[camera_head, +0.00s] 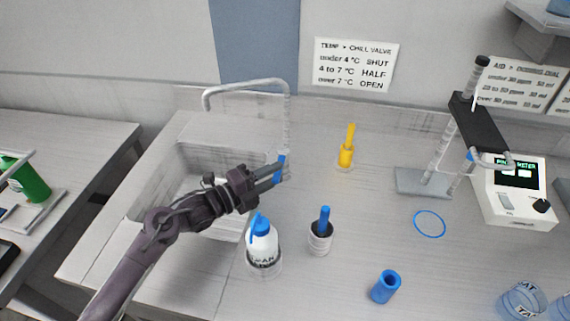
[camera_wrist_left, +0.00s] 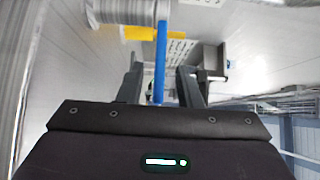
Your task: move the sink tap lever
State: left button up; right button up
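The sink tap (camera_head: 287,115) is a pale pipe that rises behind the sink (camera_head: 165,170) and bends left over it. Its blue lever (camera_head: 281,160) stands low on the tap's base, partly hidden by my left gripper (camera_head: 276,173). In the left wrist view, the blue lever (camera_wrist_left: 160,50) lies between the two dark fingers of my left gripper (camera_wrist_left: 160,88), with a gap on each side. The left gripper is open, and its fingers are around the lever without visibly pressing it. My right gripper is not in view.
A white bottle with a blue cap (camera_head: 262,243) and a blue-handled valve (camera_head: 320,233) stand close in front. A yellow-handled valve (camera_head: 346,152) is to the right. Farther right are a stand (camera_head: 425,182), a blue ring (camera_head: 429,223), a blue cup (camera_head: 385,287) and a meter (camera_head: 513,190).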

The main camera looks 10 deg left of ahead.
pick_arm(q)
jog(key=x, duration=0.2)
jog(key=shift+w+d, duration=0.25)
jog(key=shift+w, duration=0.1)
jog(key=shift+w+d+p, duration=0.2)
jog(key=shift+d+p, duration=0.05)
jog(key=shift+p, duration=0.05)
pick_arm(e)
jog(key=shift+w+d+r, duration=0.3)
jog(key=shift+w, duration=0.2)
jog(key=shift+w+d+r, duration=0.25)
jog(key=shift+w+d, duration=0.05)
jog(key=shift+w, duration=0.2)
pick_arm(q)
jog(key=shift+c, duration=0.3)
grip_shut()
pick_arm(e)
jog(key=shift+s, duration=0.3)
